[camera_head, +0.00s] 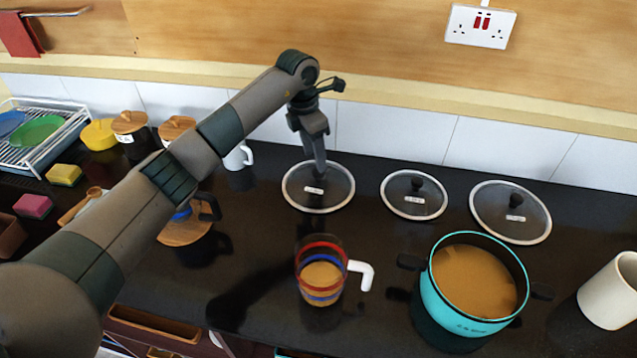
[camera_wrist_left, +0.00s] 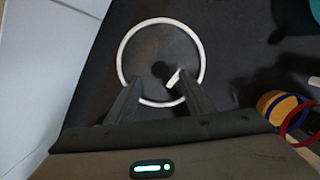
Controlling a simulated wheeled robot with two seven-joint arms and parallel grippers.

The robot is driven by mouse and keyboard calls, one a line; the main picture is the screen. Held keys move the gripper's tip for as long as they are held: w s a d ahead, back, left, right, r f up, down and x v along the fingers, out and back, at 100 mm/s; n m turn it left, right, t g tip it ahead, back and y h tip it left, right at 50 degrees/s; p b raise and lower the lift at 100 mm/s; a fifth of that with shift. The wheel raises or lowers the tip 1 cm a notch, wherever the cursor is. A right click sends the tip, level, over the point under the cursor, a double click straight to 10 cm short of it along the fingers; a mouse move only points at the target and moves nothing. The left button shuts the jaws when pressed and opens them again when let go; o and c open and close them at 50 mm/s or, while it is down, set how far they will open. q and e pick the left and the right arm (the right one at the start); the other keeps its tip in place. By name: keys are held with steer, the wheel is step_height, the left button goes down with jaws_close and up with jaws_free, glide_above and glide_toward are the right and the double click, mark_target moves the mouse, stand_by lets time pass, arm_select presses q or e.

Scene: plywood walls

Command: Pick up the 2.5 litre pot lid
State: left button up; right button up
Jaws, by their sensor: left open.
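Three glass pot lids with pale rims, dark knobs and small white labels lie on the black counter: a left lid (camera_head: 335,200), a smaller middle lid (camera_head: 399,201) and a larger right lid (camera_head: 530,232). The labels are too small to read, so I cannot tell which is the 2.5 litre one. My left gripper (camera_head: 317,170) points down over the left lid and hides its knob in the head view. In the left wrist view, the gripper (camera_wrist_left: 158,80) is open, with this lid's knob (camera_wrist_left: 161,69) between its fingertips; contact is unclear. My right gripper is out of view.
A turquoise pot (camera_head: 445,310) with brown contents stands front right, beside a white cup (camera_head: 609,292). A striped glass mug (camera_head: 320,280) stands front centre. Jars, sponges and a dish rack (camera_head: 70,140) are at left. The tiled wall runs close behind the lids.

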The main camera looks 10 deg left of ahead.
mark_target(319, 179)
arm_select(q)
steer(key=shift+d+f+p, duration=0.15)
steer(key=shift+f+p, duration=0.3)
steer(key=shift+p, duration=0.15)
steer(key=f+p, duration=0.2)
steer(key=f, duration=0.1)
steer(key=shift+w+d+f, duration=0.2)
steer(key=shift+f, duration=0.3)
jaws_close()
